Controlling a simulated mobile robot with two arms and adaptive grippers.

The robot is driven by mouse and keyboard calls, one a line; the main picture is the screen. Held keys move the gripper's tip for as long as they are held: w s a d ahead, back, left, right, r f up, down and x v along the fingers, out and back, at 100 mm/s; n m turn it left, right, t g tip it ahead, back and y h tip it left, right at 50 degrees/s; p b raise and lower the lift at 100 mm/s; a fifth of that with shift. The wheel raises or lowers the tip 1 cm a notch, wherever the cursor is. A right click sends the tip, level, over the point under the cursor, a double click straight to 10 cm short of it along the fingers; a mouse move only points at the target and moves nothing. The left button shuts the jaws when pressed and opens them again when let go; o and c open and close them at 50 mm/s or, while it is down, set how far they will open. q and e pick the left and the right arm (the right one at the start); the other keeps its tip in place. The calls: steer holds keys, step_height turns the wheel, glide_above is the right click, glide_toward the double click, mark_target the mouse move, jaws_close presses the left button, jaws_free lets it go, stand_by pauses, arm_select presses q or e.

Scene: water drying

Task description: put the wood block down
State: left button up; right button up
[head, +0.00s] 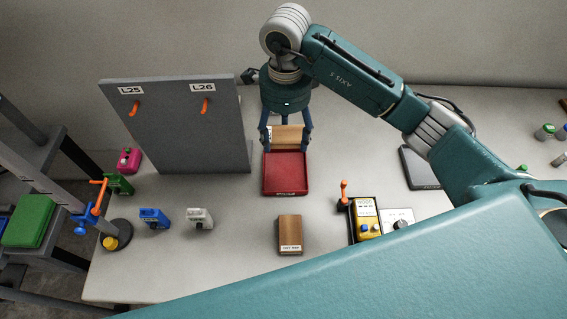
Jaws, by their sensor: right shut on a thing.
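My right gripper (286,143) comes down from the top of the head view and is shut on a wood block (287,133). Its fingers are at the left and right ends of the block. The block is at the back edge of a red tray (285,186); I cannot tell whether it touches the tray or hangs above or behind it. The visible part of the tray is empty. A second wood block (290,232) with a white label lies on the table in front of the tray. My left gripper is not in view.
A grey panel (180,135) with orange hooks stands left of the tray. Blue (154,217) and white (200,217) devices are at front left. A yellow device (366,220) and a dark plate (418,168) are at right. Bare table surrounds the second block.

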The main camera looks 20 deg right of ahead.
step_height(320, 180, down, 7)
steer(key=p, duration=0.2)
glide_above(285, 176)
step_height(285, 176, down, 4)
steer(key=shift+f, duration=0.4)
step_height(285, 176, down, 4)
steer(key=shift+r+p, duration=0.25)
steer(key=shift+p, duration=0.1)
steer(key=shift+f, duration=0.3)
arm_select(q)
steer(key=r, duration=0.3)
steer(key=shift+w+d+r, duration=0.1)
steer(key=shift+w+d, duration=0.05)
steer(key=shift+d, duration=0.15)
